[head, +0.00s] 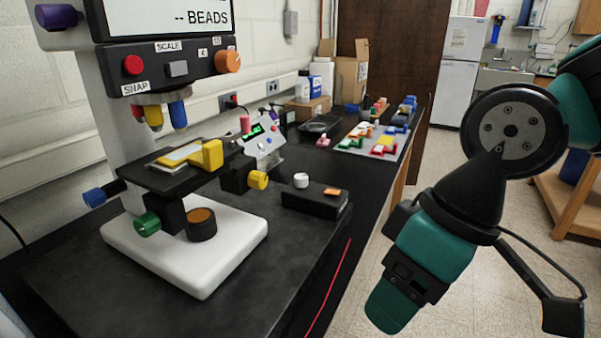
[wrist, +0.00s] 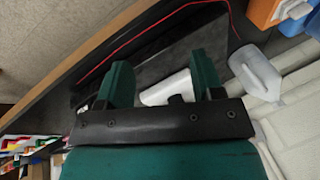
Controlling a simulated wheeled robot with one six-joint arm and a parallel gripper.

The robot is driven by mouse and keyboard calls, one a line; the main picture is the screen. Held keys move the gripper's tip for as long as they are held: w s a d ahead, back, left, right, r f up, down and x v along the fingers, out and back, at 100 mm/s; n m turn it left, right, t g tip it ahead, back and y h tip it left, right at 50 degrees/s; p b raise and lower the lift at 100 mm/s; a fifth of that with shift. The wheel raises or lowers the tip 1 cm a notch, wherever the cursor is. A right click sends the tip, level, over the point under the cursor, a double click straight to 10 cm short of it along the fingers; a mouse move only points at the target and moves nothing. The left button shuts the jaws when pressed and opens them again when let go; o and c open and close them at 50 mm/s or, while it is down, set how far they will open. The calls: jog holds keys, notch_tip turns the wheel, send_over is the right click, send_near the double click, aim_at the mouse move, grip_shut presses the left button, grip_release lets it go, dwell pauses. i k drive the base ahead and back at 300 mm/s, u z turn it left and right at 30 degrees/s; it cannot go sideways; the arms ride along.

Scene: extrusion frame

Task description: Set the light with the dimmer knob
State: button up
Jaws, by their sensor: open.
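A microscope-like stand with a white base (head: 185,255) is on the black bench at left in the head view. A low black box (head: 315,203) to its right bears a white round knob (head: 301,180) and an orange switch. The stand also has an orange knob (head: 228,62) on its head and an orange-topped black knob (head: 201,216) on its base. I cannot tell by label which is the dimmer. My gripper (head: 390,308) hangs at right, apart from the bench items. In the wrist view, its teal fingers (wrist: 165,72) are spread, with a white cylinder (wrist: 168,88) visible beyond.
A red wire (head: 328,290) lies along the bench's front edge. A small console (head: 262,138), a tray of coloured blocks (head: 372,145) and cardboard boxes (head: 349,78) stand farther back. Open floor (head: 440,180) lies right of the bench. A translucent container (wrist: 255,75) shows in the wrist view.

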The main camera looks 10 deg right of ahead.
aim_at(302, 179)
jog(key=k, duration=0.5)
jog(key=u, duration=0.95)
jog(key=i, duration=0.7)
jog(key=z, duration=0.5)
